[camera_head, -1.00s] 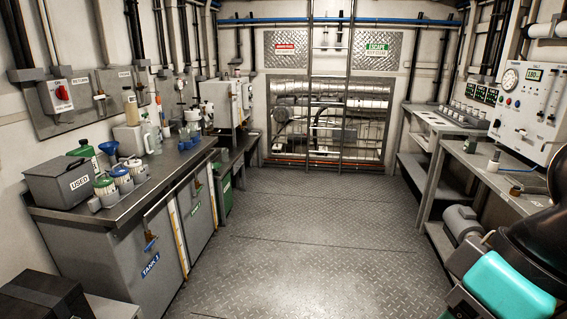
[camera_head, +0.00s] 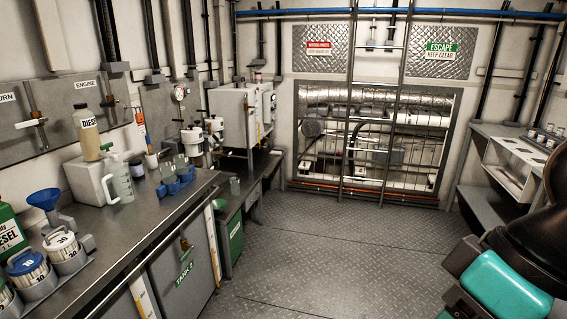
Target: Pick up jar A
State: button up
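No jar marked A can be read in the head view. Lidded pots with numbers (camera_head: 62,246) sit in a grey holder at the near left of the counter. Dark and teal parts of my own arm show at the lower right. My gripper's fingers are not in view.
The left metal counter (camera_head: 120,246) also holds a measuring jug (camera_head: 118,184), a diesel bottle (camera_head: 87,132), a blue funnel (camera_head: 45,199) and a green container (camera_head: 10,238). The floor (camera_head: 320,268) is clear. A right shelf (camera_head: 512,160) stands opposite.

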aim_at(235, 182)
jog(key=u, duration=0.15)
jog(key=i, duration=2.15)
jog(key=u, duration=0.15)
jog(key=i, duration=1.9)
jog(key=u, duration=0.1)
